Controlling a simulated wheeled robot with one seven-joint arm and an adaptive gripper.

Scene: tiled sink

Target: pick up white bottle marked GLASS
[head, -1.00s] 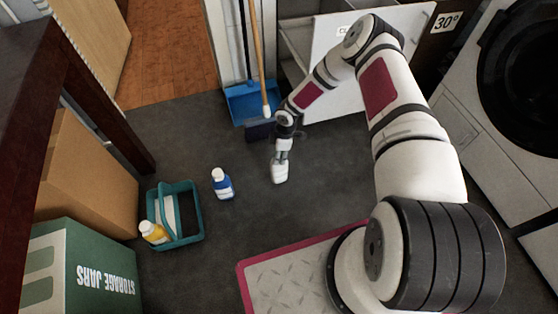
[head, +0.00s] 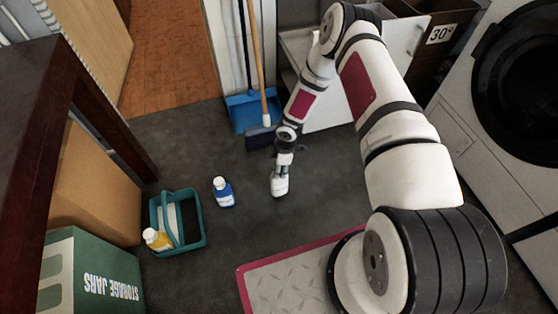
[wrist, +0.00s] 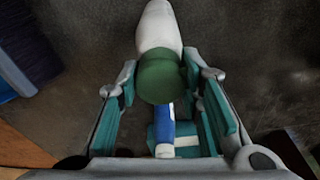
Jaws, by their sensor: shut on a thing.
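A white bottle (head: 279,187) hangs below my gripper (head: 283,160) in the head view. In the wrist view my gripper (wrist: 163,95) is shut on its green cap (wrist: 160,76), with the white body (wrist: 160,27) beyond the fingertips. I cannot read any marking on it, and I cannot tell whether its base is clear of the floor. A blue bottle with a white cap (head: 223,192) stands on the floor to the left, apart from it.
A green storage jars box (head: 100,270) and a cardboard box (head: 98,190) stand at left. A blue dustpan (head: 243,112) and broom lean behind. Dark floor around the bottle is clear.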

